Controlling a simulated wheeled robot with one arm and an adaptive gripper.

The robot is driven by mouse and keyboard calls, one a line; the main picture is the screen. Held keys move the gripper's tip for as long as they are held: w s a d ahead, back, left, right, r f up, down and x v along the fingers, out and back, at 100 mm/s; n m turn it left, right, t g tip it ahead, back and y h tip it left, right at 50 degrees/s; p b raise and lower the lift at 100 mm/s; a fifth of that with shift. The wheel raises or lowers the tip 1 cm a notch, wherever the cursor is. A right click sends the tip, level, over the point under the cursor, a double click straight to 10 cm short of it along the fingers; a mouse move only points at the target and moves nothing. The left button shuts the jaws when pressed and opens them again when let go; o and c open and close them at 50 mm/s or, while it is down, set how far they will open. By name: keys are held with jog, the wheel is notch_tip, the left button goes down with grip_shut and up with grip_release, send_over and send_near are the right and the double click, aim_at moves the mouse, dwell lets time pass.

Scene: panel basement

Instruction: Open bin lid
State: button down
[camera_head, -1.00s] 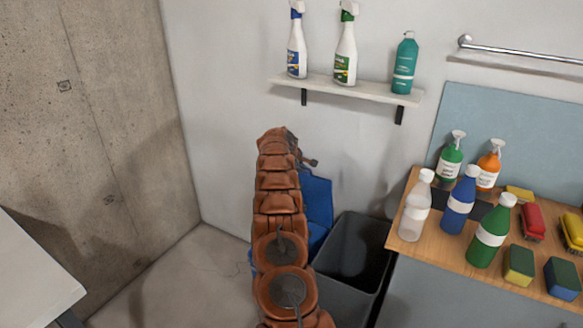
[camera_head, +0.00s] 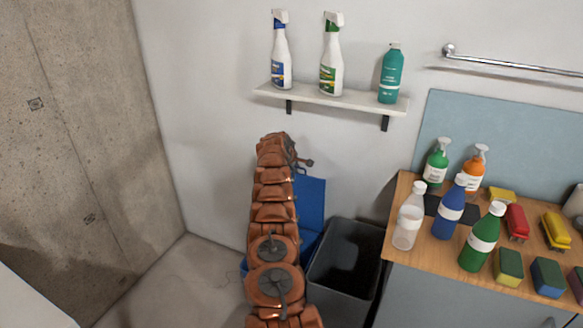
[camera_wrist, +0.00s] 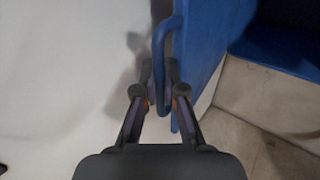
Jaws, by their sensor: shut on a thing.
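The blue bin's lid (camera_head: 311,203) stands raised, close to upright, near the wall in the head view. My arm covers its left part and most of the bin. In the wrist view the lid (camera_wrist: 205,45) is a blue panel with a bar handle (camera_wrist: 164,55) on its left face. My gripper (camera_wrist: 153,88) is shut on this handle, with its fingers either side of the bar's lower end. Part of the blue bin (camera_wrist: 285,45) shows at the right of the wrist view. In the head view the fingers are mostly hidden.
An open dark grey bin (camera_head: 346,265) stands right beside the blue one. A wooden-topped cabinet (camera_head: 400,245) with bottles and sponges is to its right. A wall shelf (camera_head: 335,98) with three bottles is above. Bare floor (camera_head: 165,285) lies at the left.

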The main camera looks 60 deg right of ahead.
jog(key=shift+w+d+r, duration=0.1)
jog(key=shift+w+r, duration=0.05)
jog(key=shift+w, duration=0.15)
jog(key=shift+d, duration=0.1)
jog(key=c, duration=1.4)
grip_release()
jog(key=shift+s, duration=0.1)
jog(key=shift+c, duration=0.2)
jog(key=shift+o, duration=0.9)
jog(key=shift+s, duration=0.15)
jog(key=shift+a+r, duration=0.35)
jog(key=shift+r, duration=0.15)
jog(key=v, duration=1)
jog(key=shift+a+r, duration=0.2)
jog(key=shift+a, duration=0.05)
